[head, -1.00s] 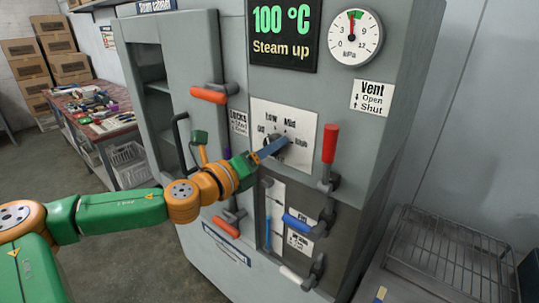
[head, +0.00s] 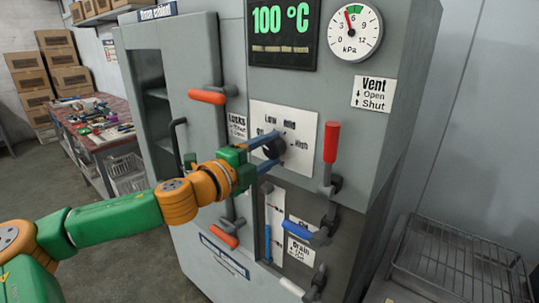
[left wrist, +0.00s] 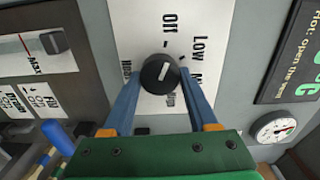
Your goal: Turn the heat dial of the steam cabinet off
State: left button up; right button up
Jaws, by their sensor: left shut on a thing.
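The heat dial (head: 274,148) is a round dark knob on a white plate (head: 297,160) on the steam cabinet's front, marked Off, Low, Mid and High. My left gripper (head: 270,155) reaches it from the left, with one blue finger above and one below. In the left wrist view the two fingers are shut on the black dial (left wrist: 160,73), one at each side. A short white mark shows on the dial's face; I cannot tell exactly which setting it points to. Part of the plate's lettering is hidden by the fingers. My right gripper is not in view.
The red vent lever (head: 331,142) stands upright just right of the dial. Orange-handled levers (head: 208,97) are on the left, blue and white ones below. The display (head: 283,33) reads 100 °C, beside a pressure gauge (head: 354,33). A wire rack (head: 460,262) stands at right.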

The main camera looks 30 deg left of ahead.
pick_arm(q)
jog(key=shift+n, duration=0.9)
jog(key=o, duration=1.4)
